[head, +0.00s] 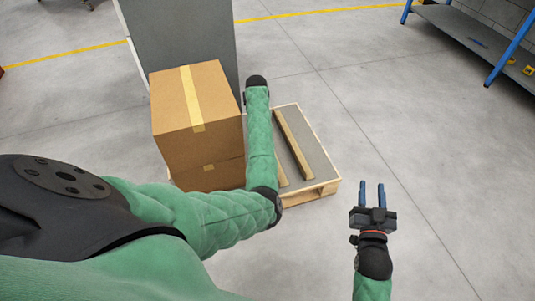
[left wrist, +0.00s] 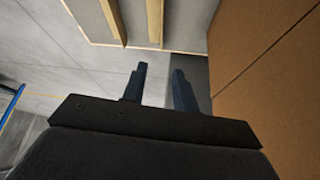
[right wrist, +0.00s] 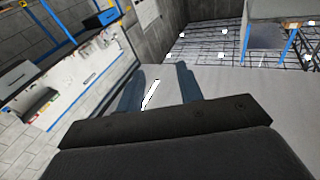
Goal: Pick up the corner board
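Two long brown corner boards lie side by side on the grey top of a low wooden pallet. The right one (head: 294,145) shows in full in the head view; the left one (head: 281,178) is mostly hidden behind my left forearm. In the left wrist view the boards (left wrist: 113,22) (left wrist: 155,20) appear at the top, beyond the fingertips. My left gripper (left wrist: 158,72) is open and empty, apart from the boards; the head view hides it behind my arm. My right gripper (head: 371,187) is open and empty over bare floor, right of the pallet.
A blue-legged shelf (head: 470,35) is far right. Floor right of the pallet is clear.

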